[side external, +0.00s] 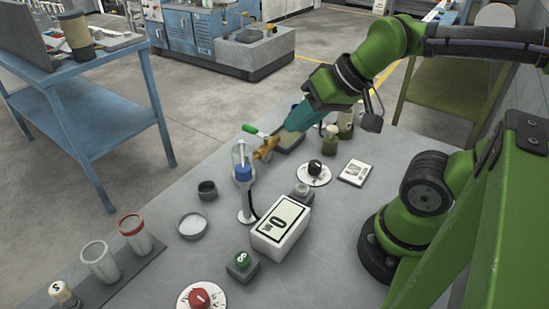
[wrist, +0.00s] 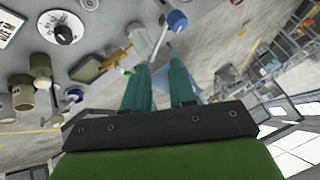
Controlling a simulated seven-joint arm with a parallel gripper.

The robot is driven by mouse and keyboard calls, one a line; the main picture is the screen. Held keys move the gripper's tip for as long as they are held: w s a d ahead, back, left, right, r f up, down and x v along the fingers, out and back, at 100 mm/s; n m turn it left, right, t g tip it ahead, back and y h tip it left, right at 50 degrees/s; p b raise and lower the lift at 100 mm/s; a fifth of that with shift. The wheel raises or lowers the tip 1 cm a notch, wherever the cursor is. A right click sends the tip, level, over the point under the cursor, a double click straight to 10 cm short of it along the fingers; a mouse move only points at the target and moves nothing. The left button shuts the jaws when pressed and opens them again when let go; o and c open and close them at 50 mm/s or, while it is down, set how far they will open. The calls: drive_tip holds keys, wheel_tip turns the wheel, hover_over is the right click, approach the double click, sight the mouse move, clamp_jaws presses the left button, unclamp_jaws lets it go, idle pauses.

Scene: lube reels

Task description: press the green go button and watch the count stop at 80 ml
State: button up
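The green button (side external: 241,259) sits on a small dark block near the front of the bench, with pale marking on its top. Brass-coloured and green-handled parts show near the fingertips. In the wrist view the two teal fingers (wrist: 160,72) stand apart, with nothing clearly held between them. I cannot tell whether they touch the brass part. The button is not recognisable in the wrist view.
A red knob on a white dial (side external: 201,297) lies right in front of the button. A black-knobbed dial (side external: 314,172) and a white card (side external: 355,173) are behind the counter. Clear cups (side external: 100,262) stand at the left edge. A shallow dish (side external: 192,226) lies between.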

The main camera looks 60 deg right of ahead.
clamp_jaws()
idle(1.3)
